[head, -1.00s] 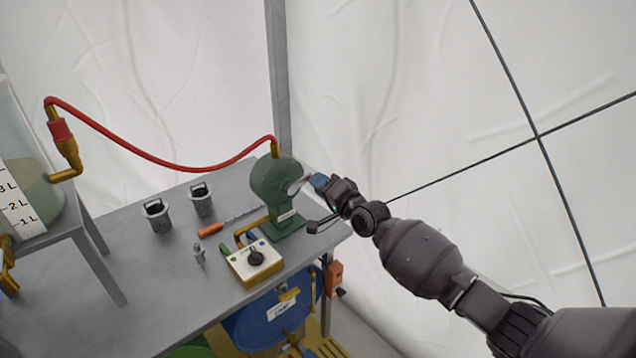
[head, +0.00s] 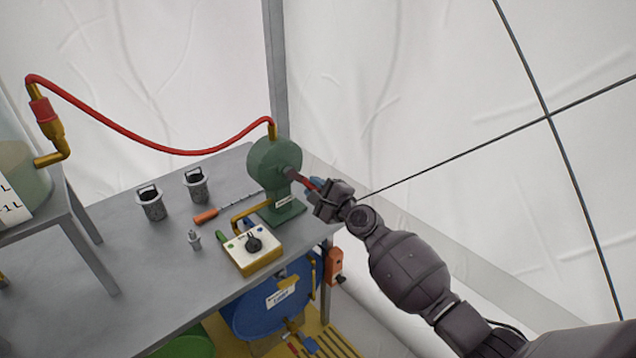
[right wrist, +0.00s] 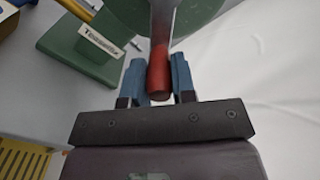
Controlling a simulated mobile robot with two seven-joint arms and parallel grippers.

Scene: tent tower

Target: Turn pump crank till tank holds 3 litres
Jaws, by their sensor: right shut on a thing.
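The green pump (head: 270,163) stands on the grey table near its right end. Its crank (head: 294,174) sticks out to the right with a red handle (head: 306,182). My right gripper (head: 318,188) is shut on the red handle. In the right wrist view the handle (right wrist: 159,78) sits between the two blue fingertips (right wrist: 159,82). The clear tank (head: 22,180) is cut off at the left edge of the head view. It holds cloudy liquid, but its upper scale is out of frame, so the level cannot be read. My left gripper is not in view.
A red hose (head: 150,148) runs from the tank fitting to the pump top. White tent wall is behind.

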